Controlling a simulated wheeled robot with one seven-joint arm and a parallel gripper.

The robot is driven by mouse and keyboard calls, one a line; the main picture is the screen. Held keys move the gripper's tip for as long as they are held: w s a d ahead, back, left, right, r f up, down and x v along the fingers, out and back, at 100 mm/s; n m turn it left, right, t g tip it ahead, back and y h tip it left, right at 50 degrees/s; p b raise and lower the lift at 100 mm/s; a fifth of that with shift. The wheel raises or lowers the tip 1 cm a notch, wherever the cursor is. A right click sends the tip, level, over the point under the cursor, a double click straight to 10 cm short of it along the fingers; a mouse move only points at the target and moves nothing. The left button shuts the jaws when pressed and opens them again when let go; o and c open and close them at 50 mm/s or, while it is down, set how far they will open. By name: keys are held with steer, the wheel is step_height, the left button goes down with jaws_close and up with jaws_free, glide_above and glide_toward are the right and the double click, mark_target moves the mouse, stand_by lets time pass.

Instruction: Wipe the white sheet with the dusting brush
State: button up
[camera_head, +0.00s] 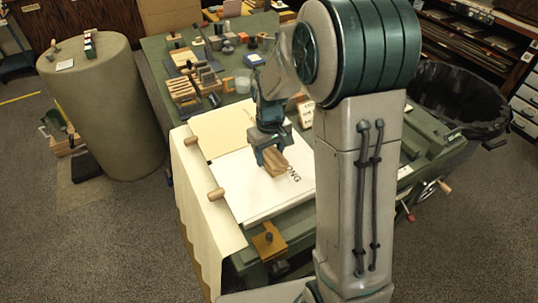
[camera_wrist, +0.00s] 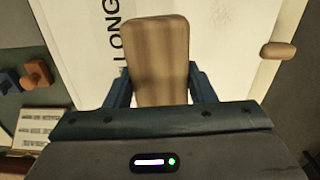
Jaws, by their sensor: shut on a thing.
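The white sheet (camera_head: 238,183) lies flat on the green bench, with black lettering near its right side. My gripper (camera_head: 271,158) is over the sheet and shut on the dusting brush (camera_head: 275,164), a wooden block. In the wrist view the brush (camera_wrist: 157,62) sits between the two blue fingers of my gripper (camera_wrist: 155,85), with the sheet (camera_wrist: 215,40) behind it and the lettering to its left. The brush's underside is hidden, so I cannot tell whether it touches the sheet.
Wooden dowel ends (camera_head: 216,194) stick out at the sheet's left side, above a hanging cream cloth (camera_head: 205,225). Wooden racks (camera_head: 190,88), blocks and small jars crowd the bench's far part. A black bin (camera_head: 460,95) stands at the right. My arm hides part of the bench.

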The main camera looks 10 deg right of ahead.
steer(key=shift+r+p, duration=0.5)
steer(key=shift+r, duration=0.6)
steer(key=shift+r+p, duration=1.15)
steer(key=shift+r, duration=0.4)
steer(key=shift+f, duration=0.1)
